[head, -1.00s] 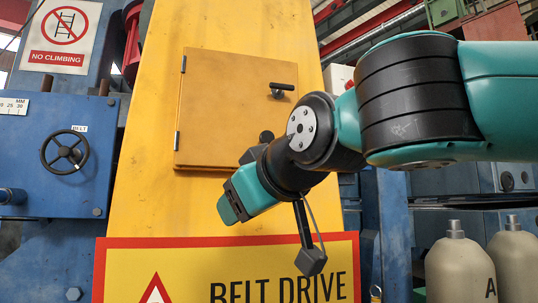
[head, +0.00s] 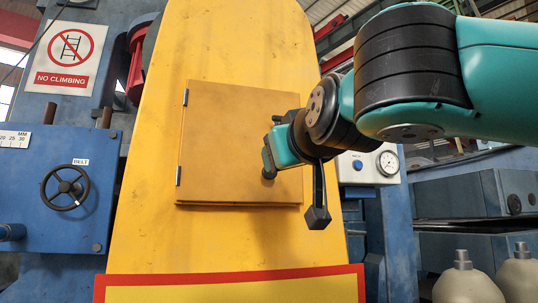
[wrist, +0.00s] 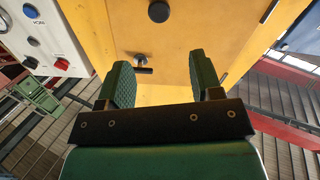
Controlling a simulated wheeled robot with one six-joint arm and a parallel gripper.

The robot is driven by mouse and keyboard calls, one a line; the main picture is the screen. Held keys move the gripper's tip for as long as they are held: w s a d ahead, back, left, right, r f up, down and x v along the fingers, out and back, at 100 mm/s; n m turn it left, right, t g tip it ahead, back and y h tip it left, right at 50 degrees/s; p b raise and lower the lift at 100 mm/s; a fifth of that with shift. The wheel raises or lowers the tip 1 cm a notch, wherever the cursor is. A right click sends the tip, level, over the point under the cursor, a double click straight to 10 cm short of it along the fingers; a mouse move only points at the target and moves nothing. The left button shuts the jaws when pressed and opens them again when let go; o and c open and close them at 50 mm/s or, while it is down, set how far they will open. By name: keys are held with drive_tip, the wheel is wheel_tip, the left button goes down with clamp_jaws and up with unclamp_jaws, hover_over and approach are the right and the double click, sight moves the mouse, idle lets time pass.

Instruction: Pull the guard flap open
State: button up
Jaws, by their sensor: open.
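The guard flap (head: 222,145) is a square yellow panel on the tall yellow guard, hinged at its left edge in the head view. It looks closed. In the wrist view the flap (wrist: 205,30) fills the upper middle. Its small dark bar handle (wrist: 143,66) shows between my fingers in the picture, beyond the fingertips and apart from them. My gripper (wrist: 160,62) is open and empty, facing the flap. In the head view my gripper (head: 270,150) is in front of the flap's right part and hides most of the handle area. A round black knob (wrist: 158,11) is on the flap.
A white panel with a gauge and blue button (head: 370,165) stands right of the guard. A blue machine with a handwheel (head: 64,188) is at the left. Pale bottles (head: 468,285) stand at lower right. A red-bordered sign (head: 235,285) is below the flap.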

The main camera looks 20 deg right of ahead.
sight(269, 180)
drive_tip(key=shift+w+d+f+p, duration=0.1)
drive_tip(key=shift+w+d+p, duration=0.1)
drive_tip(key=shift+w+p, duration=1.6)
drive_tip(key=shift+w+d+f+p, duration=0.15)
drive_tip(key=shift+w+p, duration=0.85)
drive_tip(key=shift+w, duration=1.45)
drive_tip(key=shift+w+d+r+p, duration=0.1)
drive_tip(key=shift+w+d+p, duration=0.1)
drive_tip(key=shift+w+p, duration=1.6)
drive_tip(key=shift+w+b, duration=0.3)
drive_tip(key=shift+b, duration=0.1)
drive_tip(key=shift+c, duration=0.3)
clamp_jaws()
